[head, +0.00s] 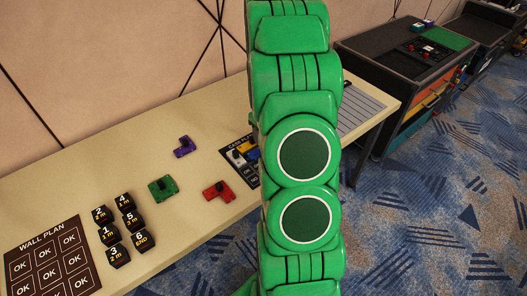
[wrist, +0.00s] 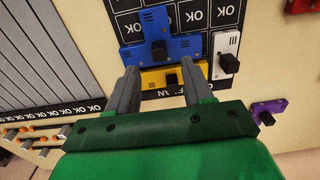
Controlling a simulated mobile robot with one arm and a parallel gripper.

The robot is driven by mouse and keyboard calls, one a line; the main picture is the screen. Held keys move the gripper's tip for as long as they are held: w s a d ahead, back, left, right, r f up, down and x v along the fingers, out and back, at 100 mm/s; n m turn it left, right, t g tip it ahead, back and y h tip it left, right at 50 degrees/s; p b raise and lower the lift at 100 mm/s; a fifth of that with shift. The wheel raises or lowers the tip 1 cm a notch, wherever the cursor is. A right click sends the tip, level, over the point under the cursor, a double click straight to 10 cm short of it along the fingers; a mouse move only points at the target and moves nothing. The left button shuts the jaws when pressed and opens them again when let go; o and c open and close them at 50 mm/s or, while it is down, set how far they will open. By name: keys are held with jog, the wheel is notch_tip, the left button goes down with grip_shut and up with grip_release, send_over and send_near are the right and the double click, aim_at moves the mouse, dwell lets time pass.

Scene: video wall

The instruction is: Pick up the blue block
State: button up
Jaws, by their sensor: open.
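The blue block (wrist: 187,47) lies on a dark printed card in the wrist view, with a black knob on top. It touches or nearly touches a yellow block (wrist: 203,74) in front of it and a white block (wrist: 224,52) to its right. My gripper (wrist: 160,72) is open, its two grey fingers on either side of the yellow block's knob, just short of the blue block. In the head view my green arm hides most of the card; a bit of the blue block (head: 254,154) shows beside it.
On the table (head: 150,134) stand a purple block (head: 184,146), a green block (head: 163,188), a red block (head: 219,191) and several black numbered cubes (head: 117,227). A wall plan card (head: 48,262) lies at the front left. A dark workbench (head: 405,75) stands beyond the right end.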

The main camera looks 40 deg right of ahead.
jog(key=shift+w+f, duration=0.2)
jog(key=shift+f, duration=2.8)
grip_shut()
